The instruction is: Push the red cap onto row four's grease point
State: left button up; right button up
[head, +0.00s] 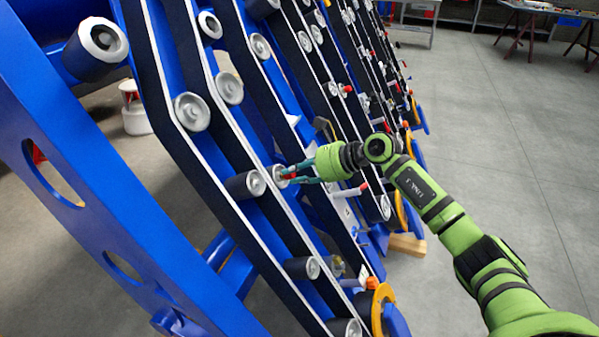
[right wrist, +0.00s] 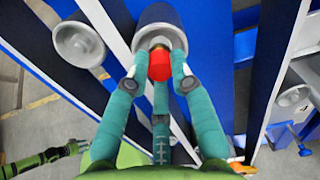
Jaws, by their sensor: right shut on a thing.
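The red cap (right wrist: 159,66) sits between the teal fingertips of my right gripper (right wrist: 159,62), which is shut on it. In the head view the cap (head: 288,176) is a small red spot at the fingertips of my right gripper (head: 292,174). The cap is in front of the grey end face of a roller (right wrist: 152,36). A small orange-brown bit shows between cap and roller. I cannot tell whether the cap touches a grease point there; the cap and fingers hide it.
Blue sloping frames with dark belts and several rollers (head: 192,111) surround my right gripper. Another roller (right wrist: 79,44) is left of it in the wrist view. Orange discs (head: 382,308) stand at the lower ends. Grey floor (head: 500,130) is open at the right.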

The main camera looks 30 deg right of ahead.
jog(key=shift+w+f, duration=0.1)
jog(key=o, duration=0.8)
jog(key=v, duration=1.2)
